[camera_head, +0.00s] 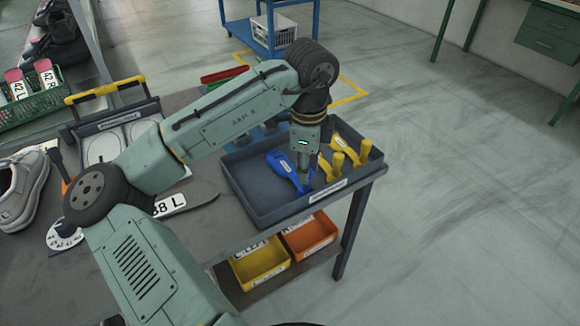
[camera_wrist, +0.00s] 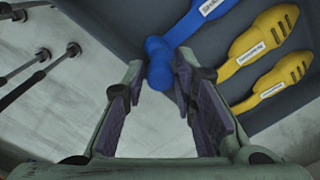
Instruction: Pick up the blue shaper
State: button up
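The blue shaper (camera_head: 281,163) lies in a dark grey tray (camera_head: 262,209) at the table's right end. My gripper (camera_head: 304,186) points down into the tray over the shaper's near end. In the wrist view the shaper's rounded blue end (camera_wrist: 159,63) shows between and just beyond the tips of my gripper (camera_wrist: 160,72). The fingers are apart, one on each side of that end, with a gap to the left finger. I cannot tell whether the right finger touches it. In the head view my gripper hides part of the near end.
Yellow shapers (camera_wrist: 262,42) lie in the tray to the right of the blue one, close to my right finger. The tray's raised walls surround them. A yellow bin (camera_head: 260,263) and an orange bin (camera_head: 310,236) sit below. A shoe (camera_head: 22,188) stands at the far left.

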jog(key=shift+d+f, duration=0.1)
jog(key=shift+f, duration=1.25)
jog(key=shift+c, duration=0.5)
jog(key=shift+w, duration=0.1)
grip_shut()
